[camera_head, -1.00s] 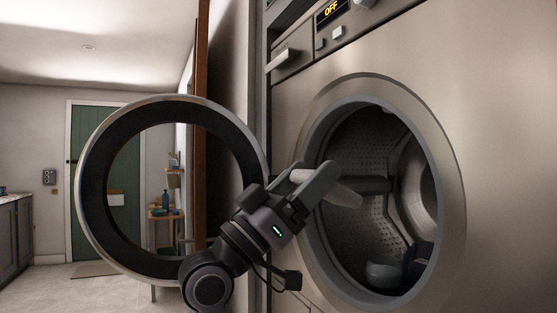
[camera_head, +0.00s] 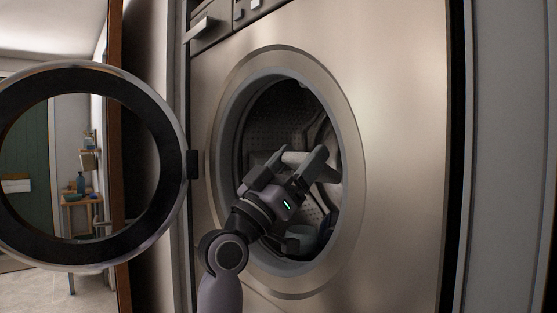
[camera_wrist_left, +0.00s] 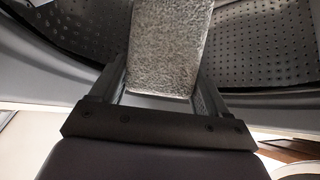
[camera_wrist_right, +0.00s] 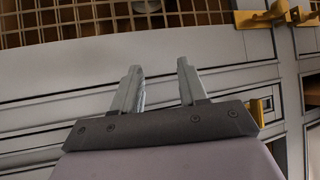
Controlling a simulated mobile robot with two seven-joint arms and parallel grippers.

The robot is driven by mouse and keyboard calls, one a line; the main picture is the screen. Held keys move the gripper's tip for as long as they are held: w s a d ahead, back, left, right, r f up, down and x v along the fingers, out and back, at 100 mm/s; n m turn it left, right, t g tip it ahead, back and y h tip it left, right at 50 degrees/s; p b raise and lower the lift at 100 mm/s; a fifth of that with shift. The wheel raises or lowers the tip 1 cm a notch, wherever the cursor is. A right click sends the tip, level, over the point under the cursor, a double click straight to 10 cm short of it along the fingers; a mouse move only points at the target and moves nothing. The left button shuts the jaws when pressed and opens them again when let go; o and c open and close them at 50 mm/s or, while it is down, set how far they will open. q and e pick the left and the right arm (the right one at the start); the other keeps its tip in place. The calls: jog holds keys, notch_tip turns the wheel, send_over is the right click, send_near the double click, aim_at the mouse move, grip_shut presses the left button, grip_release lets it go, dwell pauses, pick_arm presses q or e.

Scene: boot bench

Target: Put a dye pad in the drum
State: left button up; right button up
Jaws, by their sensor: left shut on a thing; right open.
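The washing machine's drum (camera_head: 262,125) is open, a dark perforated metal hollow behind a round rim. My left gripper (camera_head: 297,163) is at the drum opening, shut on a pale dye pad (camera_head: 296,158). In the left wrist view the dye pad (camera_wrist_left: 170,45) is a grey, rough-textured block between the fingers (camera_wrist_left: 163,88), with the perforated drum wall (camera_wrist_left: 262,45) behind it. My right gripper (camera_wrist_right: 160,88) is open and empty in the right wrist view, away from the machine opening; it does not show in the head view.
The round door (camera_head: 172,170) stands swung open on the left. Dark and bluish items (camera_head: 326,228) lie low in the drum, partly hidden by my arm. The right wrist view shows pale drawer fronts (camera_wrist_right: 60,70), a brown lattice (camera_wrist_right: 100,15) and yellow fittings (camera_wrist_right: 262,18).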

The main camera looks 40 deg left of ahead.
aim_at(318, 179)
pick_arm(q)
jog(key=w, duration=0.1)
jog(key=w+f+b, duration=0.1)
jog(key=w, duration=0.3)
jog(key=shift+w+d+f, duration=0.2)
jog(key=shift+f, duration=0.1)
jog(key=shift+w+f+b, duration=0.2)
jog(key=shift+w+b, duration=0.15)
jog(key=shift+w, duration=0.25)
jog(key=shift+w+d, duration=0.1)
jog(key=shift+w, duration=0.1)
jog(key=o, duration=1)
